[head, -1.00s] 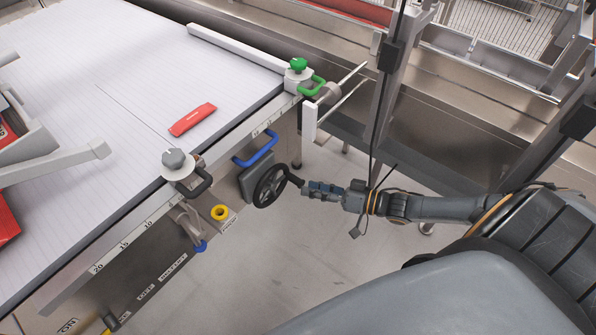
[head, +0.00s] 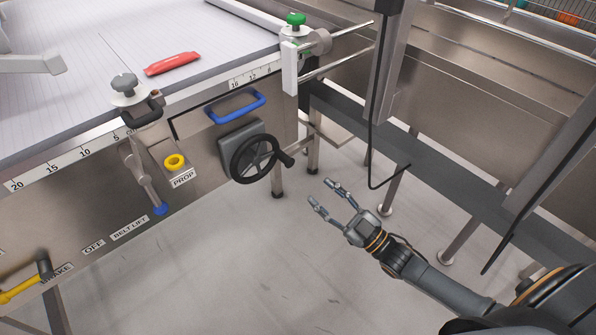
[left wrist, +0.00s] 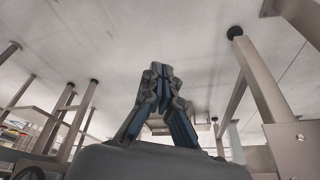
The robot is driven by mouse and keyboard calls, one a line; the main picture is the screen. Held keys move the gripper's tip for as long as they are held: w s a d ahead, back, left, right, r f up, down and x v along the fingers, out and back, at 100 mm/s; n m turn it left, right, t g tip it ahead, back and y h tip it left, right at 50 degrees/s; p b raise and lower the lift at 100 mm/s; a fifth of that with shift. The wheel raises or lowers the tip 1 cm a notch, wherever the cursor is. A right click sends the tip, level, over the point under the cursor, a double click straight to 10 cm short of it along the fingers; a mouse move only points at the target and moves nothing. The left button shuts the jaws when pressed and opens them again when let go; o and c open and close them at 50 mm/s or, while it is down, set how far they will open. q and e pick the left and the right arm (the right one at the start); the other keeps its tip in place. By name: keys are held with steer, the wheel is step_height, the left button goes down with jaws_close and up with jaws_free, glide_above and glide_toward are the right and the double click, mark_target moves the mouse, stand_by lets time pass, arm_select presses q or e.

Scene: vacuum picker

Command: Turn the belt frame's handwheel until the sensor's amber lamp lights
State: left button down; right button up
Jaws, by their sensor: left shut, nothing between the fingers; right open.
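The black handwheel (head: 254,158) is mounted on a grey box on the side of the belt frame (head: 205,140). Its crank knob (head: 286,159) points to the right. My right gripper (head: 320,192) is open and empty, apart from the handwheel, to the lower right of its knob. My left gripper (left wrist: 160,75) shows only in the left wrist view, with its fingers closed together and nothing between them. I cannot make out the sensor or an amber lamp in these views.
A blue handle (head: 236,107) sits above the handwheel. A black cable (head: 371,150) hangs at the right. The floor below is clear.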

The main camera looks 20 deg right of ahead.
mark_target(292, 166)
steer(key=b+x, duration=0.1)
steer(key=x, duration=1.2)
steer(key=shift+w+r, duration=0.1)
steer(key=shift+w, duration=0.2)
steer(key=shift+c, duration=0.3)
steer(key=shift+s, duration=0.1)
jaws_close()
